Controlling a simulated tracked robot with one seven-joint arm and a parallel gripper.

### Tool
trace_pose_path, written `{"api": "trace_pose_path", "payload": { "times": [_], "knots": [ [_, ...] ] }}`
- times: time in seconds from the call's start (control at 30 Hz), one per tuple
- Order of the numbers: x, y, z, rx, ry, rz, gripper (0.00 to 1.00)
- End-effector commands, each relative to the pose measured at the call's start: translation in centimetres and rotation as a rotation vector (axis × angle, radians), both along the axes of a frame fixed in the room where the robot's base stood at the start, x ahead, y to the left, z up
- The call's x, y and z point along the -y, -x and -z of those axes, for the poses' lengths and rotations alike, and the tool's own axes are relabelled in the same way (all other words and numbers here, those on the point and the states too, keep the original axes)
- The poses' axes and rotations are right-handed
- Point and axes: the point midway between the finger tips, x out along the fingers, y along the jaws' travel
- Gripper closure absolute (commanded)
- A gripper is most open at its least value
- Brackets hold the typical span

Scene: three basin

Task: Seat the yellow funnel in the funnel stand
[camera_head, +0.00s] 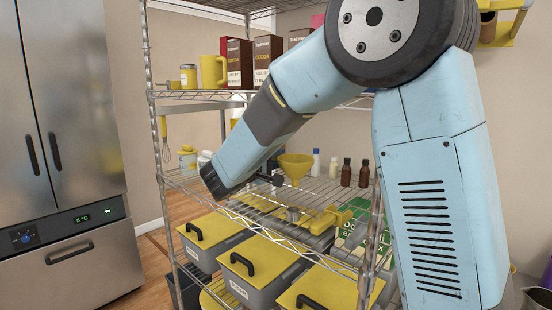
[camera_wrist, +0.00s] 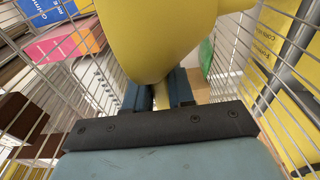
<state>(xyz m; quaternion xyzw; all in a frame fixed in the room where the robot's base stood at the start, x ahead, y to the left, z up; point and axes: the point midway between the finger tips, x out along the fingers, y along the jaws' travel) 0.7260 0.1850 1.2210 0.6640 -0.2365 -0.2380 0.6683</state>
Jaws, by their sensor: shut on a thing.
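The yellow funnel (camera_head: 295,163) is upright, mouth up, just above the wire shelf in the head view. In the wrist view the funnel (camera_wrist: 165,35) fills the upper middle, and its narrow lower end sits between the dark fingers of my gripper (camera_wrist: 161,92). My gripper (camera_head: 277,180) is shut on the funnel; in the head view it is small and partly hidden by my wrist. A small grey metal piece (camera_head: 293,214) is below the funnel on the shelf, beside a yellow part (camera_head: 331,218). I cannot tell whether either is the funnel stand.
Brown bottles (camera_head: 346,172) and a white bottle (camera_head: 316,163) stand behind and right of the funnel. A yellow and white tub (camera_head: 187,158) is at the shelf's left. Boxes and a yellow jug (camera_head: 213,71) are on the shelf above. Yellow-lidded bins (camera_head: 212,228) are below.

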Motion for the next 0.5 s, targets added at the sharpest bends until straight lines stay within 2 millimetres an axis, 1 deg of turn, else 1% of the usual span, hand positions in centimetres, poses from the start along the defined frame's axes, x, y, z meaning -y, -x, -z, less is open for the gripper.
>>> {"api": "trace_pose_path", "payload": {
  "times": [0.1,0.23,0.5],
  "knots": [
    [0.0,0.0,0.0,0.001,-0.001,0.003,1.00],
    [-0.6,0.4,0.0,0.003,-0.002,0.003,1.00],
    [-0.7,0.4,2.6,0.002,-0.001,0.001,1.00]
  ]
}}
